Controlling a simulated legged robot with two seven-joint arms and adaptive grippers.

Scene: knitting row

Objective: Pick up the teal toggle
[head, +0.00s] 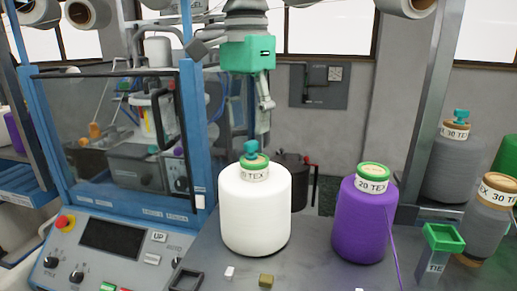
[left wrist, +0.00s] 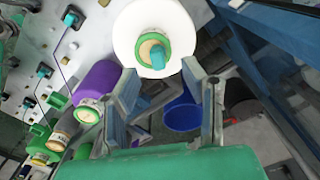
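A small teal toggle (head: 251,150) stands on the green-rimmed top of the white yarn cone (head: 255,215). In the left wrist view the toggle (left wrist: 157,56) shows at the white cone's label end, near the gap between my fingers. A similar teal piece (head: 461,115) tops a grey cone at the right, and teal pieces (left wrist: 70,17) show on the panel in the wrist view. My left gripper (head: 246,126) points down just above the white cone, its fingers apart and empty. It also shows open in the wrist view (left wrist: 160,76). My right gripper is not in view.
A purple cone (head: 363,220) stands right of the white one, with a green-topped holder (head: 443,238) beyond it. A blue-framed machine with a control panel (head: 110,240) is at the left. Small blocks (head: 266,281) lie on the front table. A blue bin (left wrist: 182,113) shows below.

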